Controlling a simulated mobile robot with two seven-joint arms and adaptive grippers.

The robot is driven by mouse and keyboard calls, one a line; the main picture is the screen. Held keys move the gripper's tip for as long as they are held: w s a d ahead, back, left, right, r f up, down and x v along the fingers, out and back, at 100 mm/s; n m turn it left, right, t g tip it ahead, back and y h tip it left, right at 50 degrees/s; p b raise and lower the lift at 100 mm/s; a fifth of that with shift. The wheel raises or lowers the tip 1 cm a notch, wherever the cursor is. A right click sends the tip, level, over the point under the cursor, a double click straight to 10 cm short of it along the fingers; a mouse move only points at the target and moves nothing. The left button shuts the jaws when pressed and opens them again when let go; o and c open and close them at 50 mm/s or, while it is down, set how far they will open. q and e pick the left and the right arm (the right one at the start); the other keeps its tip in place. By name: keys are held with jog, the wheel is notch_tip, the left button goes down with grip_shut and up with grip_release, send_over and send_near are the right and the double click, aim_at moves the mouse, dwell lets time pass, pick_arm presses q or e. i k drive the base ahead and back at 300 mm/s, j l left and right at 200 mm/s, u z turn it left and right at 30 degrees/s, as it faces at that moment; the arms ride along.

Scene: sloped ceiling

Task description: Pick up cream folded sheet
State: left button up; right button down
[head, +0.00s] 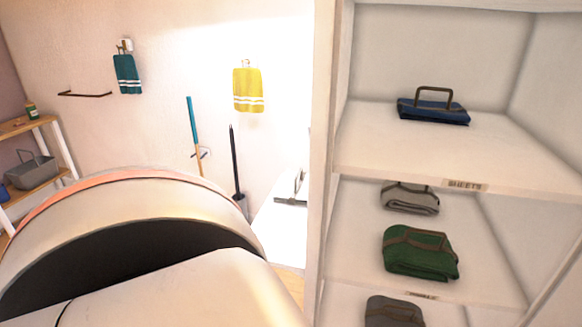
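I cannot make out a clearly cream folded sheet. The closest in colour is a pale grey folded cloth (410,199) with a dark strap handle, on the middle shelf of the white shelf unit, partly hidden by the shelf edge above it. A blue folded cloth (433,111) with an upright handle lies on the upper shelf (385,150), whose front label appears to read "SHEETS". Neither of my grippers is in view. A large pale rounded shape, which looks like my own arm, fills the lower left.
A green folded bundle (420,253) lies at the front of the middle shelf, and a dark grey one (393,311) below. The shelf unit's upright (323,150) stands left of them. The upper shelf has bare room around the blue cloth. A wooden rack (33,183) stands far left.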

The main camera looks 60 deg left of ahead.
aim_at(292, 189)
jog(key=u, duration=1.9)
jog(key=j+z, duration=0.15)
jog(key=z, duration=0.7)
jog(key=j+z, duration=0.3)
jog(key=j, duration=0.2)
jog(key=j+z, duration=0.35)
jog(key=j, duration=0.15)
